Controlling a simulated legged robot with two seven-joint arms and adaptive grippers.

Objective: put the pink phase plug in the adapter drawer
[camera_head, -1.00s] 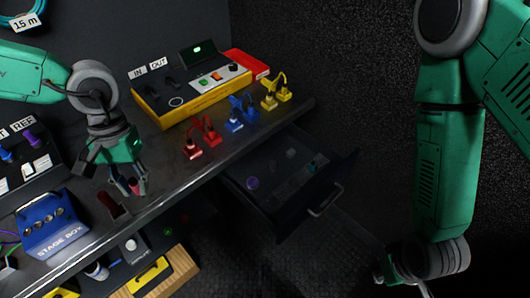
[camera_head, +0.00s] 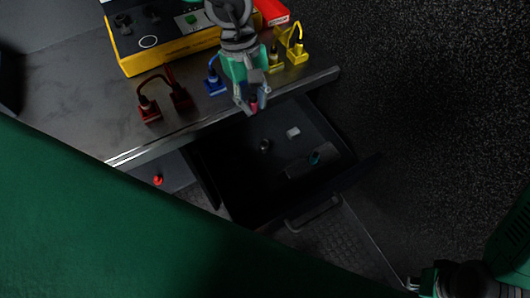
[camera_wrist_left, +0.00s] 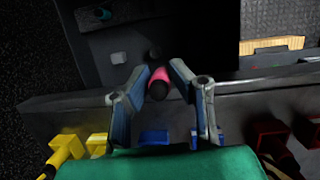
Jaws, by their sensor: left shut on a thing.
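The pink phase plug (camera_head: 253,101) is between the fingertips of my left gripper (camera_head: 252,104). The wrist view shows the pink plug (camera_wrist_left: 159,79) with a dark end between the fingers of my left gripper (camera_wrist_left: 161,78). In the head view this gripper is over the worktop's front edge, beside the back of the open drawer (camera_head: 246,187). The drawer holds a small white piece (camera_head: 293,132), a grey piece (camera_head: 265,146) and a teal-tipped piece (camera_head: 314,158). Part of my right gripper (camera_head: 424,284) shows at the bottom right; its fingers are unclear.
Red (camera_head: 150,108), blue (camera_head: 215,84) and yellow (camera_head: 297,53) plugs with cables stand on the worktop (camera_head: 75,105). A yellow-sided box (camera_head: 165,56) stands behind them. My green arm covers the lower left. The drawer's middle is largely clear.

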